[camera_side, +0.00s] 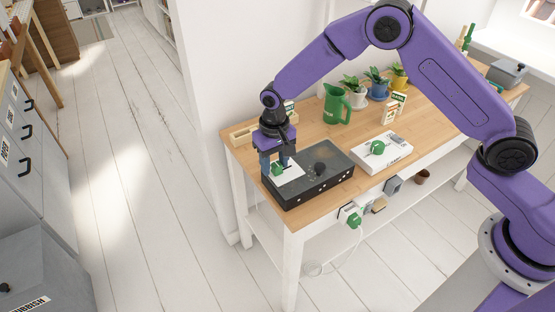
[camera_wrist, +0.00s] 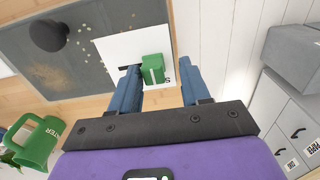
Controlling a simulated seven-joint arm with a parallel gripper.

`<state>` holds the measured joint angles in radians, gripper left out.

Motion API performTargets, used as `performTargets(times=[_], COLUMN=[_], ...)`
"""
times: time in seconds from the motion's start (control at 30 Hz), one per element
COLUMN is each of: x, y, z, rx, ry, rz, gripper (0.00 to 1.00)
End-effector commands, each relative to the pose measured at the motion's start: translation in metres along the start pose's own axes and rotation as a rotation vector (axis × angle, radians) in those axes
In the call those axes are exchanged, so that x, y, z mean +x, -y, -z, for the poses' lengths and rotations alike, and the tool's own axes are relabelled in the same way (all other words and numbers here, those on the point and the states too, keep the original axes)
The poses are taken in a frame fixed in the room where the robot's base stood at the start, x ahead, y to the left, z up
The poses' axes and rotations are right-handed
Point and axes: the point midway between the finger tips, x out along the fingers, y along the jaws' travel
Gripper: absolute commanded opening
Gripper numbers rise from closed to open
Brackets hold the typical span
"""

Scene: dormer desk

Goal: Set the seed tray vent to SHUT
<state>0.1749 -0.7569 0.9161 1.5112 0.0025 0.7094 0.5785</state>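The seed tray (camera_side: 318,180) is a dark grey box near the front left corner of the wooden table. In the wrist view its speckled top (camera_wrist: 60,62) carries a round black knob (camera_wrist: 48,35). A white plate (camera_wrist: 122,47) on it holds the green vent slider (camera_wrist: 152,68), with a short black slot beside it on the left. Part of a letter shows at the slider's right; the rest of the lettering is hidden or too small to read. My gripper (camera_side: 276,163) is open over the plate, blue fingers (camera_wrist: 159,76) on both sides of the slider with gaps.
A green jug (camera_side: 336,104) stands behind the tray, with potted plants (camera_side: 376,85) further back. A white box (camera_side: 382,153) with a green part on top lies to the right.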

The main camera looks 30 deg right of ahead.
Motion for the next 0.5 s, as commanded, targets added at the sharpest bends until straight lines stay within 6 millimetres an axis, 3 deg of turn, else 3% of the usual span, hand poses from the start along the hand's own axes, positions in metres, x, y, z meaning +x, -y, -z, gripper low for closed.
performTargets(times=[0.33,0.5], x=[-0.002,-0.019], y=[-0.002,-0.002], z=[0.000,0.001], rx=[0.001,0.001], ry=[0.002,0.000], rz=[-0.003,-0.002], gripper=[0.52,0.52])
